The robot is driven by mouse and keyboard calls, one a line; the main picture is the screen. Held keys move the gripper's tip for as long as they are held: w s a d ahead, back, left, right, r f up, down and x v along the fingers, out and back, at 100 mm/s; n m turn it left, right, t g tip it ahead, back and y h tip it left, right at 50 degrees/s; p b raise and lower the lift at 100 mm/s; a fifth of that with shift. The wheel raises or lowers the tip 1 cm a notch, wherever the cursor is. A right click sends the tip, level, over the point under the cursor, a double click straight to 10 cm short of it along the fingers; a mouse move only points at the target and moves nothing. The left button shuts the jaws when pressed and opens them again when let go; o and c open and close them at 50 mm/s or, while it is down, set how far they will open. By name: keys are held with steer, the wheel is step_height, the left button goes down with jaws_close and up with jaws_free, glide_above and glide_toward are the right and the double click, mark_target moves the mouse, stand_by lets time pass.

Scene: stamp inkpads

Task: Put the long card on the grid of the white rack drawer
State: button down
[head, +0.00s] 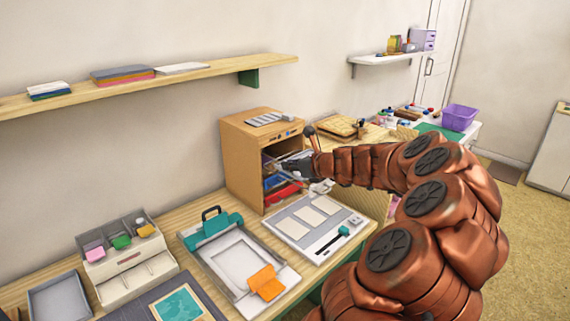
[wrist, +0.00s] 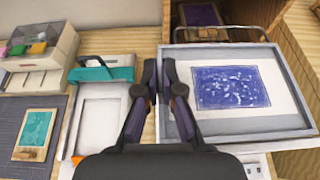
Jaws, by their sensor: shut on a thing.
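The pale drawer (wrist: 240,126) with grey walls is pulled out in front of the wooden rack in the wrist view. A card with a blue-purple print (wrist: 232,87) lies flat inside it, and I cannot tell if this is the long card. My gripper (wrist: 160,66) is at the drawer's left wall, its two fingers close together and seemingly shut on that wall. In the head view my gripper (head: 297,168) is at the rack's open front, and the arm hides much of the drawer. I see no grid on the drawer floor.
The wooden rack (head: 248,158) holds blue and red drawers below. A white board (head: 312,226) lies in front of it. A teal-clamped frame (head: 220,252) with an orange piece and a stamp box (head: 128,262) stand to the left. A shelf (head: 200,78) runs above.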

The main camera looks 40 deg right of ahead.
steer(key=w+d, duration=0.1)
steer(key=w, duration=0.1)
steer(key=w+d, duration=0.2)
steer(key=w+d+p, duration=0.1)
steer(key=w, duration=0.1)
steer(key=shift+d+f, duration=0.15)
steer(key=shift+f, duration=1.95)
steer(key=c, duration=1.3)
jaws_free()
steer(key=shift+f, duration=0.1)
steer(key=v, duration=1.2)
steer(key=shift+b, duration=0.4)
